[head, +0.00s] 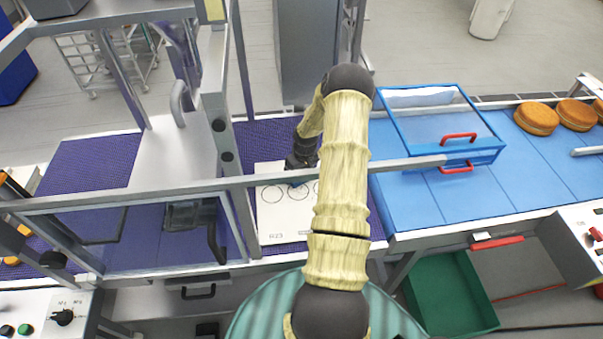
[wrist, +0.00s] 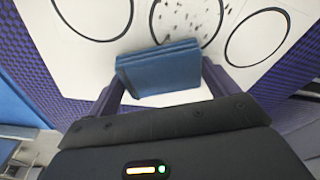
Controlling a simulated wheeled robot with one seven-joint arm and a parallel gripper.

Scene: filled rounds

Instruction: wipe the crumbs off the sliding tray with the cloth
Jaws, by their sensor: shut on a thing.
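The sliding tray (head: 282,223) is a white plate with several dark printed circles and the mark R23; my arm hides part of it. It also fills the top of the wrist view (wrist: 107,55). Dark crumbs (wrist: 207,14) are scattered in and around the middle circle of the wrist view; I cannot make them out in the head view. My gripper (wrist: 160,82) is shut on a folded blue cloth (wrist: 163,66), held between its two fingers near the crumbs. In the head view my gripper (head: 299,164) is over the tray's far part. I cannot tell whether the cloth touches the tray.
A metal frame bar (head: 130,198) runs in front of the tray. Purple perforated belt (head: 85,180) lies to the left. At right are a blue belt (head: 410,208), a blue-framed clear hatch (head: 435,120) with red handles, and round cakes (head: 537,118). A green bin (head: 452,290) stands below.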

